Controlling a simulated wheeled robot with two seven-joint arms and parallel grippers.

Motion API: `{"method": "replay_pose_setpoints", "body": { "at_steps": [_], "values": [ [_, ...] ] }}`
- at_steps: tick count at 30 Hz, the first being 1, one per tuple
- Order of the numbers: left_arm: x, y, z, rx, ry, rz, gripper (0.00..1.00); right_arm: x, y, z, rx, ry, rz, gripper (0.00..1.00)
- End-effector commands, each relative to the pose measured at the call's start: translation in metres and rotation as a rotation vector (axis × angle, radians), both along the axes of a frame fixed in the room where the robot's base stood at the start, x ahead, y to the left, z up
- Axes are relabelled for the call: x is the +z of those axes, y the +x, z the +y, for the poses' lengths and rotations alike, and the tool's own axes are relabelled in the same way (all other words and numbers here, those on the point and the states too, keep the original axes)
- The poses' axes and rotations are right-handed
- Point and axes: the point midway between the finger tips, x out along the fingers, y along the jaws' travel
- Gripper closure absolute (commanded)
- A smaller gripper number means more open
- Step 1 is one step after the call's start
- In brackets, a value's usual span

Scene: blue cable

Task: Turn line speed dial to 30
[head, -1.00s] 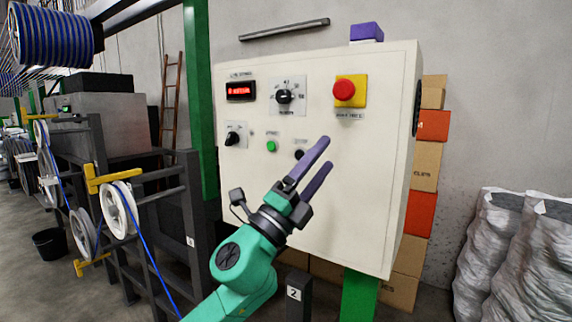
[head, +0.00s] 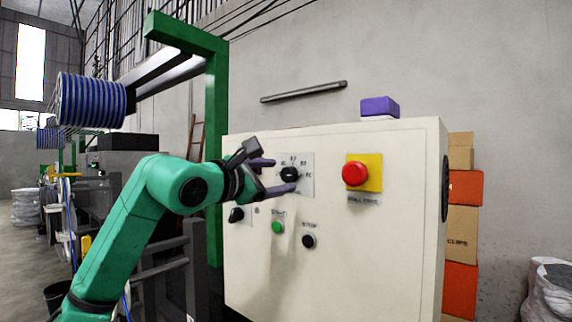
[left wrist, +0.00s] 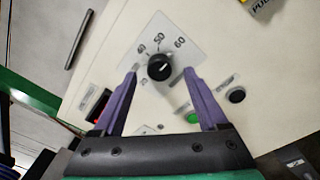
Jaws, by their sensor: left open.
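The line speed dial (head: 289,174) is a black knob on a pale scale plate (head: 307,175) on the front of the cream control box. In the left wrist view the dial (left wrist: 160,67) lies just beyond and between my left fingertips, with 40, 50 and 60 readable around it. Its exact setting is too small to read. My left gripper (head: 277,176) is open with purple fingers, one above and one below the dial's left side in the head view. The left wrist view shows the same gripper (left wrist: 160,80) empty. My right gripper is not in view.
A red emergency button (head: 355,173) on a yellow plate is right of the dial. A green button (head: 278,227), a black button (head: 309,241) and a small black selector (head: 237,214) sit below. A purple block (head: 379,106) is on top of the box.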

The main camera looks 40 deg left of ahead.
Motion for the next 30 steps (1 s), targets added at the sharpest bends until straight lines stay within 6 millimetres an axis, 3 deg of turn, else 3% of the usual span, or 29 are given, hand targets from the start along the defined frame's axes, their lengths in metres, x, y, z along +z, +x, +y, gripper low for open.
{"method": "replay_pose_setpoints", "body": {
  "at_steps": [1, 6, 14, 20, 30],
  "values": [
    [0.004, 0.011, 0.0, -0.003, -0.002, 0.004, 0.25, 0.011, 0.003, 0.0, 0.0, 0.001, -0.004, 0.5],
    [0.002, 0.033, 0.002, -0.001, 0.001, 0.001, 0.25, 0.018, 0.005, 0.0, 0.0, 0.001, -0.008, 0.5],
    [-0.001, 0.036, 0.002, -0.001, 0.001, 0.0, 0.25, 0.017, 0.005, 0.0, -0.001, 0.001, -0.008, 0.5],
    [-0.001, 0.036, 0.002, -0.001, 0.001, 0.0, 0.97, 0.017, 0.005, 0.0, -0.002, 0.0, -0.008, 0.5],
    [-0.001, 0.036, 0.002, -0.001, -0.028, 0.0, 1.0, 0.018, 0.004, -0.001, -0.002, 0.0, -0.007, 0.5]
  ]
}}
